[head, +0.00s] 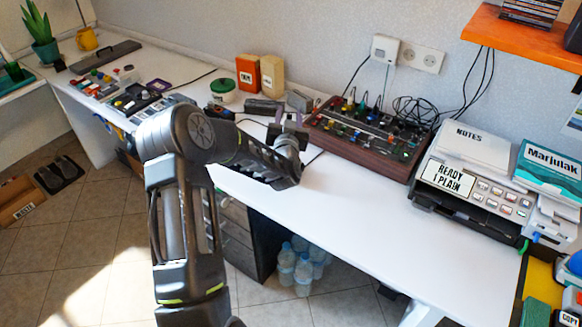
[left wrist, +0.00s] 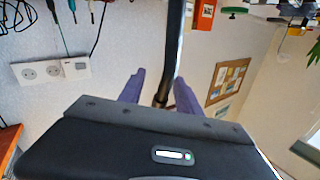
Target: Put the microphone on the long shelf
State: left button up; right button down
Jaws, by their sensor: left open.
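My left gripper (head: 290,122) is over the white desk, just left of the wooden-sided mixer, with its purple fingers apart. In the left wrist view its fingers (left wrist: 158,92) are open, with a dark rod (left wrist: 173,45) showing between them. The rod may be the microphone; I cannot tell for certain, nor whether the fingers touch it. An orange shelf (head: 515,38) is on the wall at the upper right; I cannot tell if it is the long shelf. My right gripper is not in view.
The mixer (head: 352,143) with cables and knobs stands right of the gripper. A printer (head: 470,185) with papers is at the right. The desk front (head: 370,220) is clear.

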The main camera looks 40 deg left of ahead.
pick_arm(q)
jog(key=shift+c, duration=0.2)
dwell(0.3)
grip_shut()
jog(key=shift+r, duration=0.1)
dwell(1.2)
